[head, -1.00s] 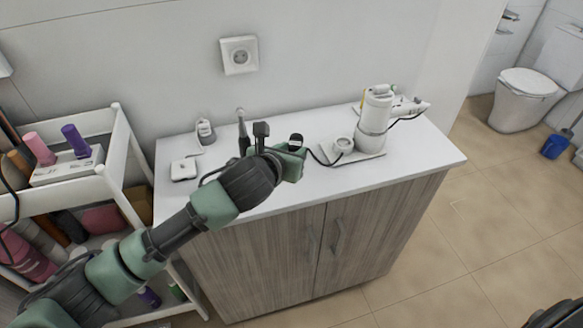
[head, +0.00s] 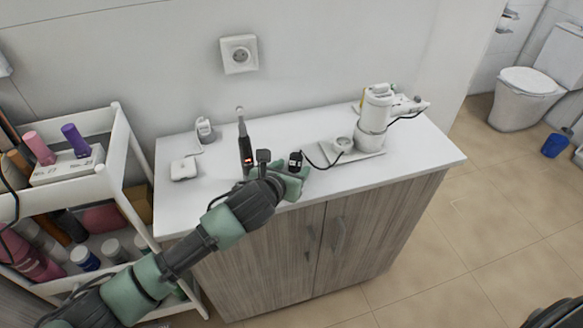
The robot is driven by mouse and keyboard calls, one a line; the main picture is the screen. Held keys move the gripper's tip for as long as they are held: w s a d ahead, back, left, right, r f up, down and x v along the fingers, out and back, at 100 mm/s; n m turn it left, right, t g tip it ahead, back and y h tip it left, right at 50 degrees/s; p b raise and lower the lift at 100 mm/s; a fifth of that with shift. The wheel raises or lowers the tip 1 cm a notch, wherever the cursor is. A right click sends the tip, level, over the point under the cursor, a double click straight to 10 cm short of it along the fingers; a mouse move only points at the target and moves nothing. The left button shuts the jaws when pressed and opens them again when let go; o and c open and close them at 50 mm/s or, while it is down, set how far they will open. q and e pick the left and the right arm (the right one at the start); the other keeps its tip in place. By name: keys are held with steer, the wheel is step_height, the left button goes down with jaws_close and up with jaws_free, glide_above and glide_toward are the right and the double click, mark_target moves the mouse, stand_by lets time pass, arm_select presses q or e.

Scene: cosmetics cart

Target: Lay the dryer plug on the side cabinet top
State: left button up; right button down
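The dryer plug (head: 296,158) is a small dark piece with a light mark, at the front part of the white side cabinet top (head: 222,205). A black cord runs from it to the white hair dryer (head: 377,112) on its stand at the right. My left gripper (head: 294,172) is at the plug and appears shut on it. The fingertips are mostly hidden by the gripper's own body. Whether the plug touches the top cannot be told. My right gripper is not in view.
A dark electric toothbrush (head: 245,150) stands just behind my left wrist. A small white box (head: 184,169) and a white item (head: 205,130) sit at the left. A white cart (head: 128,170) with bottles stands left of the cabinet. A socket (head: 239,54) is on the wall.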

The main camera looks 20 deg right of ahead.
arm_select(q)
steer(key=shift+r, duration=0.1)
steer(key=shift+s+r, duration=0.1)
steer(key=shift+r, duration=0.05)
steer(key=v, duration=1.1)
steer(key=shift+s+a+r, duration=0.15)
steer(key=shift+s+a, duration=0.1)
steer(key=shift+a, duration=0.05)
